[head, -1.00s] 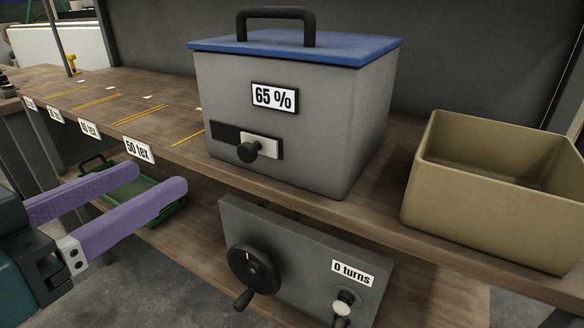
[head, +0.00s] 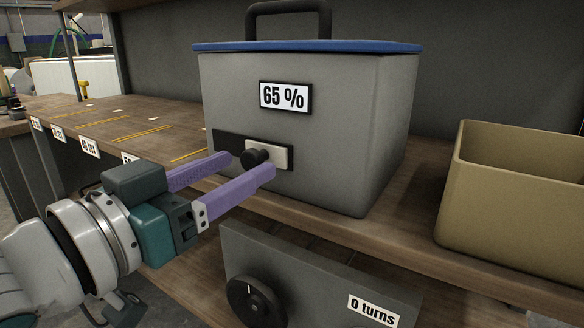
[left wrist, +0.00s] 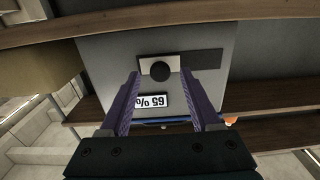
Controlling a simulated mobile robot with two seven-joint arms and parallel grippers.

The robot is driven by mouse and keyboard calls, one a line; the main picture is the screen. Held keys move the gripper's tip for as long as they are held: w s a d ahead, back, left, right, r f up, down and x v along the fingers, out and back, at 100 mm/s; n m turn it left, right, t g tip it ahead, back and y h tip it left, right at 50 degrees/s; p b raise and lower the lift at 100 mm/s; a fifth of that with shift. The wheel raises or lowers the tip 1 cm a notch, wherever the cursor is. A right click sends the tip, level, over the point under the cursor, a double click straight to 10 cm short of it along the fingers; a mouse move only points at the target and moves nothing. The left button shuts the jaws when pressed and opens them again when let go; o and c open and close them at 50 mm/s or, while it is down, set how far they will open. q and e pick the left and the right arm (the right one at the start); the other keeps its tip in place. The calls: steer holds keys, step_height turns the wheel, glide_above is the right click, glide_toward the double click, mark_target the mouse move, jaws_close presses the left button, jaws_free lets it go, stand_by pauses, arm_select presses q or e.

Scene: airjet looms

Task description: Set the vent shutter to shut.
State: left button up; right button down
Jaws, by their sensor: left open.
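The vent shutter is a pale sliding plate (head: 281,156) with a round black knob (head: 254,157) on the front of a grey box (head: 310,190). The plate sits at the right end of a black strip or opening (head: 228,145), which shows dark to its left. My left gripper (head: 249,165) is open, its purple fingers pointing at the shutter, with the knob between the fingertips in the picture. In the upside-down left wrist view, the knob (left wrist: 160,73) also lies between the two fingers; contact cannot be told. My right gripper is not in view.
The box has a blue lid (head: 310,47), a dark handle and a "65 %" label (head: 285,97). A tan open bin (head: 510,205) stands to its right on the wooden bench. Below is a grey panel with a handwheel (head: 255,300) and a "0 turns" label (head: 373,310).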

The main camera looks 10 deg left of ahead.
arm_select(q)
steer(key=shift+w+d, duration=0.2)
steer(key=shift+w, duration=0.25)
jaws_close()
stand_by(0.3)
steer(key=shift+a, duration=0.1)
stand_by(0.8)
